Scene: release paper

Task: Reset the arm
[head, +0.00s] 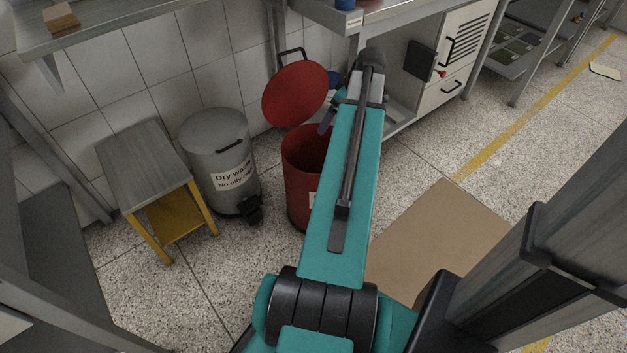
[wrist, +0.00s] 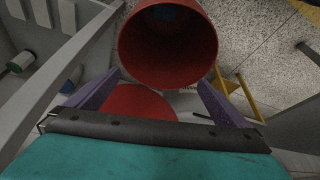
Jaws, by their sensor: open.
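My arm reaches forward in the head view, with its gripper (wrist: 158,80) at the red bin. The two purple fingers stand wide apart in the wrist view, with nothing held between them. In the head view the arm mostly hides the gripper; one purple finger shows beside the arm. The red bin (head: 299,185) stands open on the floor, partly behind my arm. Its open mouth (wrist: 168,45) lies just beyond the fingertips. A small bluish patch shows inside it, too dark to identify. The round red lid (head: 294,94) is raised behind the bin and also shows between the fingers (wrist: 140,103).
A grey lidded bin (head: 216,150) labelled for dry waste stands left of the red bin, beside a yellow-legged metal stool (head: 148,168). A workbench (head: 372,14) overhangs behind the arm. A white cabinet (head: 450,60) stands to its right. A brown mat (head: 440,240) lies on clear floor.

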